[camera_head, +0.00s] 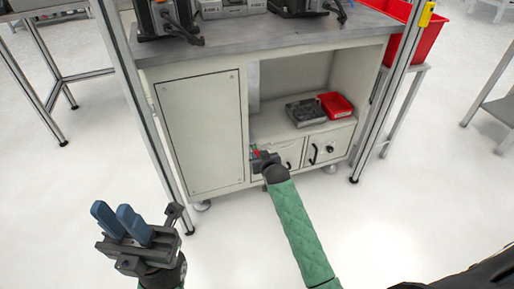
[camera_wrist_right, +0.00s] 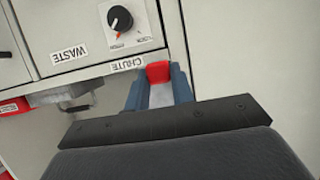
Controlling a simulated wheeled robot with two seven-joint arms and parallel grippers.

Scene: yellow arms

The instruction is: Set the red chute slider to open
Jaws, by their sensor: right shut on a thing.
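The red chute slider (camera_wrist_right: 158,73) shows in the right wrist view between the two blue fingers of my right gripper (camera_wrist_right: 160,90), just below the "CHUTE" label (camera_wrist_right: 127,63). The right gripper is shut on the slider. In the head view my right gripper (camera_head: 262,158) reaches the front of the cabinet, with a bit of the red slider (camera_head: 256,153) showing at its tip. My left gripper (camera_head: 122,222) is at the lower left of the head view, away from the cabinet.
A black knob (camera_wrist_right: 119,18) with a red mark and a "WASTE" label (camera_wrist_right: 68,54) are near the slider. The cabinet (camera_head: 203,130) has an open shelf with a dark tray (camera_head: 306,112) and a red bin (camera_head: 336,105). Metal posts stand at both sides. The floor in front is clear.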

